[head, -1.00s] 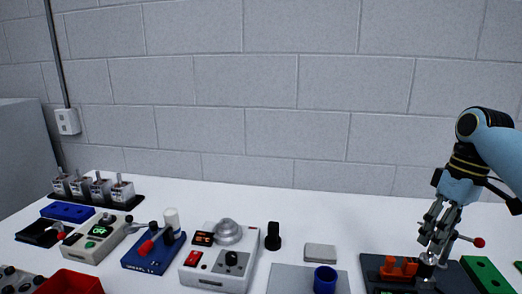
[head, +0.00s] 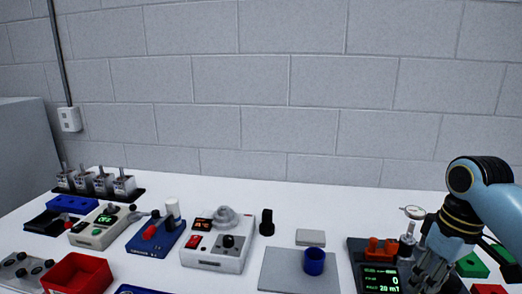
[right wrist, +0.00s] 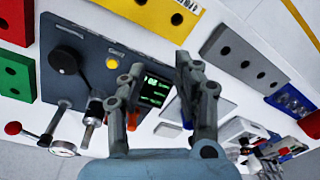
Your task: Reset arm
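My right gripper (head: 432,276) is low at the right of the head view, beside a dark instrument (head: 358,262) with a green display (head: 381,279) reading 0 and 20 mT. In the right wrist view my right gripper (right wrist: 156,82) has its fingers apart, with nothing seen between them. The instrument's dark panel (right wrist: 72,92) lies beyond the fingers, and its display (right wrist: 155,90) shows between them. An orange part (head: 381,248) and a silver post (head: 407,243) stand on the instrument. My left gripper is not in view.
A grey plate (head: 285,276) with a blue cup (head: 314,261) lies left of the instrument. Green blocks (head: 472,266) are to its right. A white control box (head: 217,256), blue box (head: 146,239) and red tray (head: 77,274) stand further left.

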